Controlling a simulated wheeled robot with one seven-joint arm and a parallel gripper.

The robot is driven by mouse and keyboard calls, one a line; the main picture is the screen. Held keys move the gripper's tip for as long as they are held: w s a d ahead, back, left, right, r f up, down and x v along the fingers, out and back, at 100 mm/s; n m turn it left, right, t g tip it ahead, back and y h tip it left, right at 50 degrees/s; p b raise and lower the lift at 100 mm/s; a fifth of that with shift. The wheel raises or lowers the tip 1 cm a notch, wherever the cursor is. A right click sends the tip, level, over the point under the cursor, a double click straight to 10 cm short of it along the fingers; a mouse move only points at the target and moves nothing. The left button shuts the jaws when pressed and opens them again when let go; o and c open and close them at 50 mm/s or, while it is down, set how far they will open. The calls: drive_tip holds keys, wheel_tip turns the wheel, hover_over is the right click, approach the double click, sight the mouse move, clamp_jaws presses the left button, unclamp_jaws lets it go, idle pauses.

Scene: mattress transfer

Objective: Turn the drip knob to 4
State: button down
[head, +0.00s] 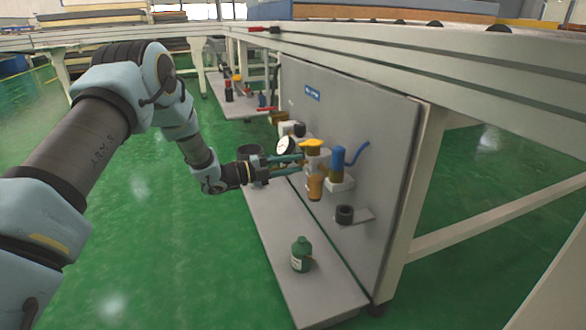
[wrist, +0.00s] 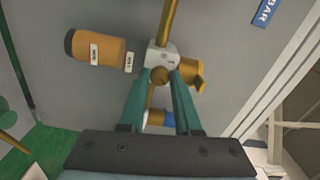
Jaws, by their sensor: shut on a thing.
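The white lubricator block (wrist: 158,56) is on the grey panel in the wrist view, with an amber bowl (wrist: 97,47) to its left and a yellow cap (wrist: 188,72) to its right. A small round brass-coloured knob (wrist: 159,76) sits at the block's front. My gripper (wrist: 159,84) has its two teal fingers closed around this knob. No dial number is readable. In the head view my gripper (head: 301,163) reaches from the left to the unit, just below the yellow cap (head: 313,144) and above the amber bowl (head: 314,188). The contact is too small to see there.
A round gauge (head: 285,147) is left of the unit, and a blue part with a lever (head: 337,160) is close on its right. A green bottle (head: 301,255) stands on the lower shelf (head: 285,232), which has free room.

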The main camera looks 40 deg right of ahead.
drive_tip(key=m+b, duration=0.6)
drive_tip(key=m, duration=0.4)
drive_tip(key=shift+f+b, duration=0.1)
drive_tip(key=shift+b, duration=0.3)
drive_tip(key=shift+m, duration=0.4)
drive_tip(key=c, duration=0.6)
unclamp_jaws()
drive_tip(key=shift+p+v, duration=1.95)
drive_tip(key=shift+v, duration=3.5)
